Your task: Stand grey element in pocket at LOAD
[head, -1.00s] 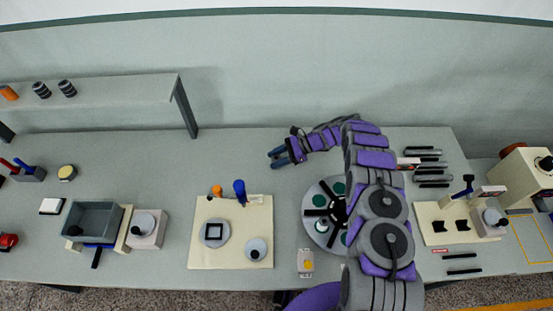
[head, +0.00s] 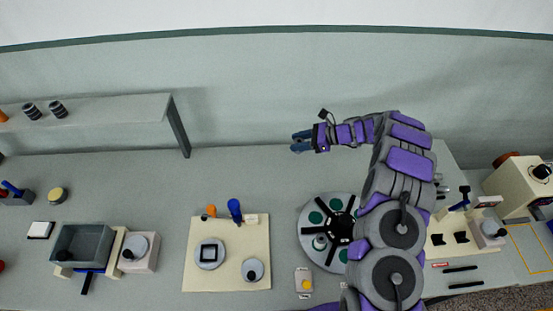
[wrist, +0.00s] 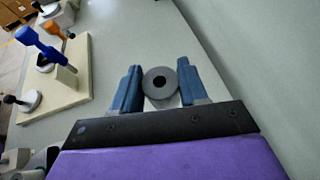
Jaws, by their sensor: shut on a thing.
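My gripper (head: 302,142) reaches left over the back part of the table in the head view. In the wrist view its two blue fingers (wrist: 161,88) are shut on the grey element (wrist: 160,83), a round grey piece seen end-on with a dark central hole. The element is hard to make out in the head view. The round turntable (head: 312,256) lies to the right of the middle, with green pockets and dark radial bars; my arm covers its right part. I cannot read a LOAD label.
A cream board (head: 228,278) with a blue-handled clamp (head: 235,210) stands left of the turntable. A small box with a yellow button (head: 304,283) sits in front. A grey bin (head: 80,245) is farther left. The table's back strip is clear.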

